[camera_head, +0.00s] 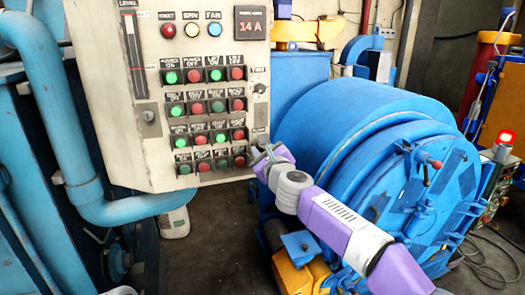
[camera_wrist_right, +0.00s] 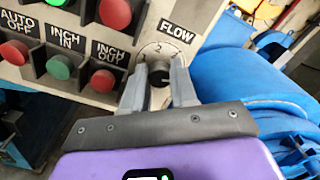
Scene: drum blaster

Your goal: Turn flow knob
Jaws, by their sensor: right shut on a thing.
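The flow knob (camera_wrist_right: 159,74) is a small dark round knob with a light pointer mark, on a pale dial under the FLOW label (camera_wrist_right: 176,31) in the right wrist view. The pointer's exact reading is too small to tell. My right gripper (camera_wrist_right: 158,84) has its two grey fingers on either side of the knob, shut on it. In the head view my right gripper (camera_head: 262,155) reaches the lower right edge of the control panel (camera_head: 157,60) and largely hides the knob. My left gripper is not in view.
Rows of green and red push buttons (camera_head: 205,105) sit close left of the knob. Another knob (camera_head: 260,88) is above it on the panel. A large blue drum (camera_head: 330,120) stands to the right, behind my right arm. A blue pipe (camera_head: 60,110) runs along the left.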

